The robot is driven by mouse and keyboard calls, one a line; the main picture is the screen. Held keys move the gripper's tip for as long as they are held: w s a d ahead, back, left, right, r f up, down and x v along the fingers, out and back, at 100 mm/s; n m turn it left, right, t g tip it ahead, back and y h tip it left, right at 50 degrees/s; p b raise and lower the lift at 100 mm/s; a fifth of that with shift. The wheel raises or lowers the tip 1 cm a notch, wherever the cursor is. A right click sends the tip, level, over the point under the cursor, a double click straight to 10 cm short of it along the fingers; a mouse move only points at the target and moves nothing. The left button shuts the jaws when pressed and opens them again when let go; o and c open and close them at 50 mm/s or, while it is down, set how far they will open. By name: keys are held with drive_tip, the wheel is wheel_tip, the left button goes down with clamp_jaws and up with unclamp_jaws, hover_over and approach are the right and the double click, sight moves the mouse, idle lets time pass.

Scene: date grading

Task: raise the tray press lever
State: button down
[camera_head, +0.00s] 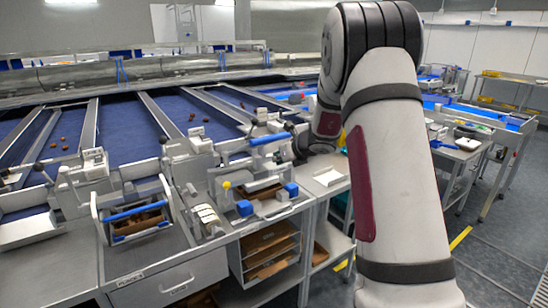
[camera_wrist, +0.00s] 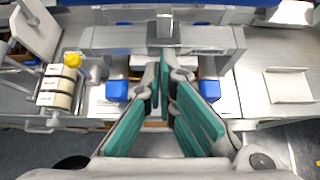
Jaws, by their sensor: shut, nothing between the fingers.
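The tray press (camera_head: 262,185) stands on the steel bench, with a blue-gripped lever bar (camera_head: 270,138) across its top. The bar looks near level, tilted slightly up to the right. Blue blocks (camera_head: 245,208) sit at the front corners; one also shows in the wrist view (camera_wrist: 117,91). My gripper (camera_wrist: 164,55) is shut and empty, its teal-padded fingers pointing at the press's grey crossframe (camera_wrist: 110,38). In the head view my arm mostly hides it, just right of the lever bar. I cannot tell whether the fingers touch the press.
A blue-handled carrier (camera_head: 137,212) holding dates is further left. A white tray (camera_head: 328,176) lies to the right. Date lanes (camera_head: 180,120) run behind. Open floor is at right.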

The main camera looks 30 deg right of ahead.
drive_tip(key=r+v, duration=0.1)
drive_tip(key=v, duration=0.9)
drive_tip(key=shift+w+p, duration=0.35)
drive_tip(key=shift+w, duration=0.1)
drive_tip(key=s+a+r+n+g+y, duration=0.2)
drive_tip(key=s+a+r+n, duration=0.2)
drive_tip(key=s+a+n, duration=0.45)
drive_tip(key=s+a+r+n+g+y, duration=0.15)
drive_tip(key=s+a+r+n, duration=0.3)
drive_tip(key=a+n, duration=0.65)
drive_tip(key=s+a+f+n+g+h, duration=0.1)
drive_tip(key=s+a+f+n+h, duration=0.1)
drive_tip(key=s+n, duration=0.6)
drive_tip(key=s+a+f+n+g+h, duration=0.1)
drive_tip(key=s+a+n+h, duration=0.1)
drive_tip(key=s+n, duration=0.6)
drive_tip(key=s+a, duration=0.1)
drive_tip(key=s, duration=0.5)
drive_tip(key=shift+a+f, duration=0.35)
drive_tip(key=shift+f, duration=0.05)
